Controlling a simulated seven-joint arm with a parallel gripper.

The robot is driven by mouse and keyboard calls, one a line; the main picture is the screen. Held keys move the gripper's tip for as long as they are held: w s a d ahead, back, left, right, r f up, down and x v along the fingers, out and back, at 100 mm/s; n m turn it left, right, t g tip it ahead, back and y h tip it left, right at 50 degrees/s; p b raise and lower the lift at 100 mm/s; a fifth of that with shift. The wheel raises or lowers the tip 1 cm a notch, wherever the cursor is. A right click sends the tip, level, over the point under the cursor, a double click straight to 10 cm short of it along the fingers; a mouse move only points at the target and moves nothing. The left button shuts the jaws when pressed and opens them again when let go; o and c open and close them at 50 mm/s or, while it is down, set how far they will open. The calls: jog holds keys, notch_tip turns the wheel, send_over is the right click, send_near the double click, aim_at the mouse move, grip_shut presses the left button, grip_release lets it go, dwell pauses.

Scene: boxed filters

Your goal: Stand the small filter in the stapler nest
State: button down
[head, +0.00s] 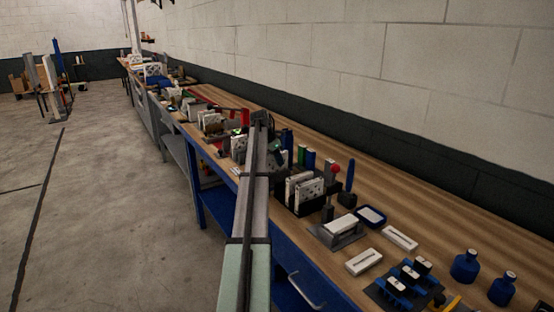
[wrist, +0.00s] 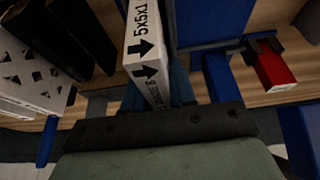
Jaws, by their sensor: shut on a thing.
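The small filter is a white box (wrist: 147,48) with black "5x5x1" lettering and arrows on its narrow edge. In the wrist view it stands up between the fingers of my gripper (wrist: 157,92), which is shut on it. In the head view my arm reaches away along the bench, and its end hides most of the hand and the filter. I cannot clearly pick out the stapler nest. A red and black tool (wrist: 272,67) lies right of the held filter in the wrist view, beside blue parts (wrist: 218,78).
A black rack of white boxes (head: 303,190) stands right of my arm. In the wrist view, a perforated white box (wrist: 28,72) and dark upright pieces (wrist: 88,32) stand close on the left.

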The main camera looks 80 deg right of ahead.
jog(key=shift+f, duration=0.8)
jog(key=c, duration=0.8)
grip_release()
jog(key=shift+c, duration=0.2)
jog(key=v, duration=1.4)
jog(key=shift+f, duration=0.1)
